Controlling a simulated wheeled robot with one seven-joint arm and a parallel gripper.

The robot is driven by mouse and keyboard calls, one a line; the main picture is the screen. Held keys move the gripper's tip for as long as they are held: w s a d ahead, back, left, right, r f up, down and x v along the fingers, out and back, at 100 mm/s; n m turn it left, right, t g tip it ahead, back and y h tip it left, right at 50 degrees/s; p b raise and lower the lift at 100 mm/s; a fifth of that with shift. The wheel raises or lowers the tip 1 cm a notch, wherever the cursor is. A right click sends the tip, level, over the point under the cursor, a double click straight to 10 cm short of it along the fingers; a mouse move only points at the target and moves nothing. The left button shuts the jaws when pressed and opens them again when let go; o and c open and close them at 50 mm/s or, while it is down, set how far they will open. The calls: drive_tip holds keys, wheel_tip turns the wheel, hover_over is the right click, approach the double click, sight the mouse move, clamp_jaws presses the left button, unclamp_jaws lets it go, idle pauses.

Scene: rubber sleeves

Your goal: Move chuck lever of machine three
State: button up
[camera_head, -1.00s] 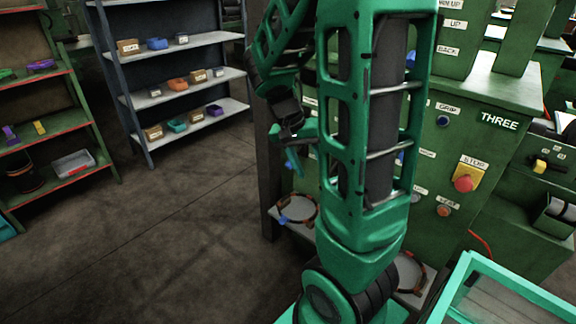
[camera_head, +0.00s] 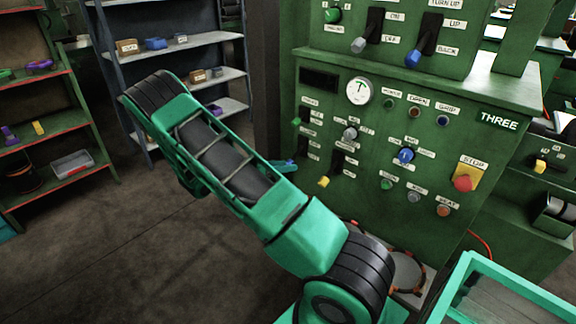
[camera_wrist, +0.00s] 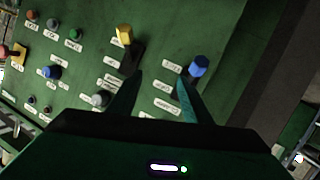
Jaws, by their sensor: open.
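Machine three (camera_head: 470,95) is a green cabinet on the right of the head view, with levers, knobs and small white labels. A yellow-tipped lever (camera_head: 323,181) is low on its left side and shows at the top of the wrist view (camera_wrist: 125,36). A blue-tipped lever (camera_wrist: 198,67) stands right of it in the wrist view. My gripper (camera_wrist: 160,78) is open and empty, facing the panel. Its right fingertip is close to the blue lever; contact cannot be told. The lever labels are too small to read. My arm mostly hides my gripper in the head view.
A red stop button (camera_head: 465,183) on a yellow plate is on the panel's right side. Two more levers, grey-tipped (camera_head: 359,45) and blue-tipped (camera_head: 413,60), are on the upper panel. Shelves with small bins (camera_head: 190,45) stand at the back left. The floor on the left is clear.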

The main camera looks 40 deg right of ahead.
sight(290, 162)
drive_tip(key=w+a+f+t+h, duration=0.2)
drive_tip(key=w+f+t+h, duration=0.15)
drive_tip(key=w+f, duration=0.2)
drive_tip(key=shift+n, duration=0.4)
drive_tip(key=d, duration=1.1)
drive_tip(key=shift+s+f, duration=0.1)
